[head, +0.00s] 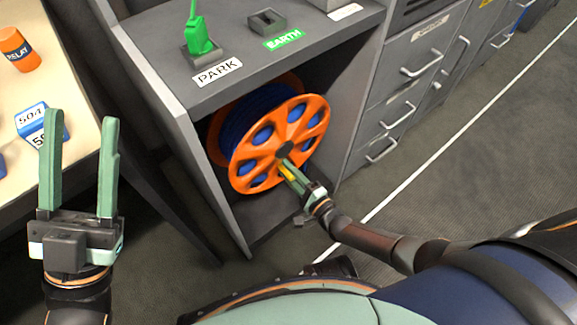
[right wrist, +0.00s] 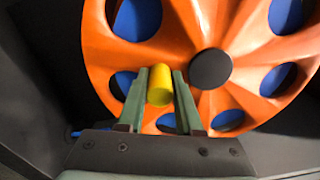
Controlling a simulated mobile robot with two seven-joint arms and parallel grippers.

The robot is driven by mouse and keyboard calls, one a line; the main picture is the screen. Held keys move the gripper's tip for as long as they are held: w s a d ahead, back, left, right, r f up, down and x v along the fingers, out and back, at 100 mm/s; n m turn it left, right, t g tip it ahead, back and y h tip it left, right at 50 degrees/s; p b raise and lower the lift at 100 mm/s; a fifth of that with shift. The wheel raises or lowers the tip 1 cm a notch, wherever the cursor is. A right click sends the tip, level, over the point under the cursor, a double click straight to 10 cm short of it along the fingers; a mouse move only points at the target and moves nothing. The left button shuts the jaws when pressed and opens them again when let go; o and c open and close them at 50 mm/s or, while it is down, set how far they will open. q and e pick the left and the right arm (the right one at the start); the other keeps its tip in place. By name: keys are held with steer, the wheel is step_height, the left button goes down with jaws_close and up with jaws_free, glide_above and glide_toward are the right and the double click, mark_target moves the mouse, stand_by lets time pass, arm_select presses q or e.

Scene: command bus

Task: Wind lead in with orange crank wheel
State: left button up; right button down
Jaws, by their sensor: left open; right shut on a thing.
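The orange crank wheel (head: 280,143) is the front flange of a cable reel inside the open grey cabinet in the head view. Dark blue lead (head: 241,117) is wound on the drum behind it. A yellow crank handle (right wrist: 160,85) sticks out from the wheel, left of the black hub (right wrist: 210,69) in the right wrist view. My right gripper (head: 287,169) reaches into the cabinet and is shut on the yellow handle, one finger on each side. My left gripper (head: 81,170) is open and empty at the left, away from the reel.
A green plug (head: 198,37) stands in a holder by the PARK label (head: 217,72) on the cabinet top. An empty holder (head: 267,21) sits by the EARTH label (head: 284,39). A table (head: 62,78) with an orange RELAY piece (head: 18,49) is at left. Drawers (head: 401,98) stand at right.

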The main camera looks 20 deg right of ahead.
steer(key=shift+a, duration=0.1)
steer(key=c, duration=0.8)
jaws_free()
steer(key=shift+c, duration=0.2)
